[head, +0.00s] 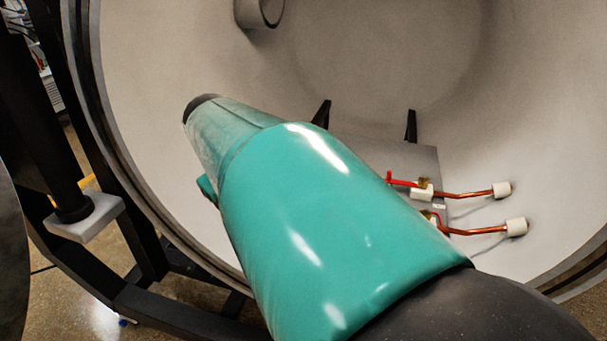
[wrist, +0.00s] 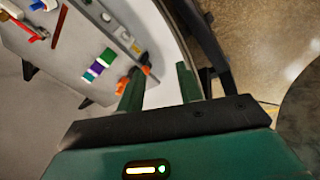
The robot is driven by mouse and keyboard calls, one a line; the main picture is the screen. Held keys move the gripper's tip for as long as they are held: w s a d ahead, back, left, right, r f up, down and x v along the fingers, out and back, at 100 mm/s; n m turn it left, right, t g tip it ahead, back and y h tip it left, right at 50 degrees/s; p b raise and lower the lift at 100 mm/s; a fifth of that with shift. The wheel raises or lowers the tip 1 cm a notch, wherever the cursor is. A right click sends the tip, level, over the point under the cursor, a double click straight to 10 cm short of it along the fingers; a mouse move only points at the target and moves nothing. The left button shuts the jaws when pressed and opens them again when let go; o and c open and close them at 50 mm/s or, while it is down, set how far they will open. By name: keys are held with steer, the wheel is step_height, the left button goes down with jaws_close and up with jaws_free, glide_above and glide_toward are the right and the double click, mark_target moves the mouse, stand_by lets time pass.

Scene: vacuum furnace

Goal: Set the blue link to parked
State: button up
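My gripper (wrist: 160,80) shows in the wrist view with its two green fingers apart and nothing between them. It is beside the rim of the round chamber, to the right of a grey plate (wrist: 70,55). The plate carries a block of green, purple, white and blue bands (wrist: 97,66), and an orange piece (wrist: 146,71) sits close to the left finger. A small blue part (wrist: 37,5) shows at the top left edge. I cannot tell which blue part is the link, nor its setting. In the head view my arm hides the gripper and much of the plate.
In the head view, copper rods (head: 465,195) with white ends and red-handled parts (head: 405,183) stand at the plate's right. The chamber rim (head: 135,185) curves along the left. A dark frame (head: 150,240) stands outside it. The upper chamber is mostly clear.

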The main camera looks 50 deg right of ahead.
steer(key=w+d+f+g+y, duration=0.1)
steer(key=w+d+f+g, duration=0.1)
steer(key=d, duration=1.9)
steer(key=s+d+f+m+y, duration=0.1)
steer(key=s+d+f, duration=0.1)
steer(key=s+d, duration=0.35)
steer(key=s+d+f, duration=0.2)
steer(key=s+d, duration=0.1)
steer(key=d, duration=0.6)
steer(key=s+d+f+m+y, duration=0.1)
steer(key=s+d+f, duration=0.25)
steer(key=d, duration=0.35)
step_height(320, 180, down, 12)
steer(key=shift+s+r, duration=0.1)
jaws_close()
